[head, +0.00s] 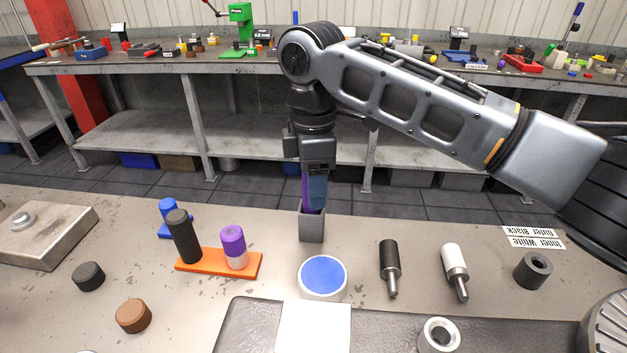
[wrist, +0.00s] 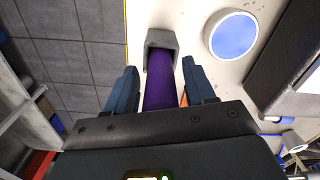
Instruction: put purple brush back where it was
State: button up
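The purple brush (wrist: 160,85) stands upright with its lower end in a small grey square holder (head: 311,228) near the far edge of the table. The holder also shows in the wrist view (wrist: 161,38). In the head view only a strip of the brush (head: 305,195) shows beside my blue fingers. My gripper (head: 315,190) points down just above the holder. In the wrist view its fingers (wrist: 160,82) stand either side of the brush, with a narrow gap on both sides. The brush's lower end is hidden in the holder.
A round blue-topped white pad (head: 322,276) lies close in front of the holder. An orange stand (head: 218,262) with black and purple-white cylinders is to the left. Black-handled (head: 390,265) and white-handled (head: 455,270) tools lie right. The table's far edge is just behind the holder.

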notch_tip(320, 180, up, 12)
jog(key=shift+r+b, duration=0.1)
jog(key=shift+b, duration=0.45)
